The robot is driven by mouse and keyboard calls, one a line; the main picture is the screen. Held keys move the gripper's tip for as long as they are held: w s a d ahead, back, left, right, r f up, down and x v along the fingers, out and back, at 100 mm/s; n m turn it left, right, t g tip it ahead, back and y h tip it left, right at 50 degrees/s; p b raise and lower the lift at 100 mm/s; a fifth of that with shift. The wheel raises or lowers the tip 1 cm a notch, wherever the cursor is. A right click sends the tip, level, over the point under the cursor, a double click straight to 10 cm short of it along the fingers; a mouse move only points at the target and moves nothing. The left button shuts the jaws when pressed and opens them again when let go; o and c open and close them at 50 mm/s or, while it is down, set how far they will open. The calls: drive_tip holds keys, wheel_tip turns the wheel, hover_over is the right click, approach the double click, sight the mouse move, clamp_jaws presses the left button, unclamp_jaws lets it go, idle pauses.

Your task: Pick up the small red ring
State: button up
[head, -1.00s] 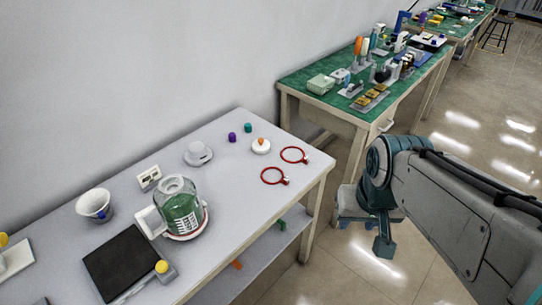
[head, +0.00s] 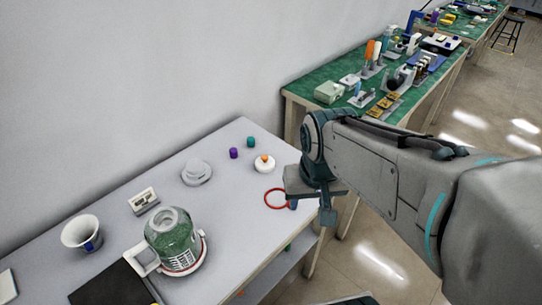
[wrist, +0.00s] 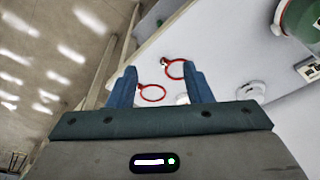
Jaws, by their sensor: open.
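Two red rings with small clasps lie flat on the white table. One ring (head: 265,197) shows in the head view, its right end partly covered by my gripper; it also shows in the wrist view (wrist: 175,79). The other ring (wrist: 153,101) is seen in the wrist view between my finger outlines, but my arm hides it in the head view. They look alike in size; I cannot tell which is the small one. My gripper (head: 311,203) is open and empty, above the table's right end, with its fingertips (wrist: 160,70) apart and pointing over the rings.
Near the rings stand a white disc with an orange knob (head: 264,166), purple (head: 234,153) and teal (head: 251,141) pieces, and a grey-white lidded part (head: 196,173). A green glass jar (head: 172,240) stands farther left. The wall runs behind the table.

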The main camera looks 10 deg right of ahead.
drive_tip(key=w+f+m+g+p, duration=0.2)
drive_tip(key=w+f+m+p, duration=0.15)
drive_tip(key=w+m, duration=0.75)
drive_tip(key=f, duration=0.2)
drive_tip(key=w+f+n, duration=0.1)
drive_tip(key=f, duration=0.2)
drive_tip(key=w+f+n, duration=0.1)
drive_tip(key=f, duration=0.2)
drive_tip(key=shift+a+f+b, duration=0.1)
drive_tip(key=shift+a+b, duration=0.05)
drive_tip(key=shift+b, duration=0.2)
drive_tip(key=shift+d+f, duration=0.2)
drive_tip(key=shift+f, duration=1.2)
drive_tip(key=shift+d+f, duration=0.2)
drive_tip(key=shift+f, duration=1.15)
clamp_jaws()
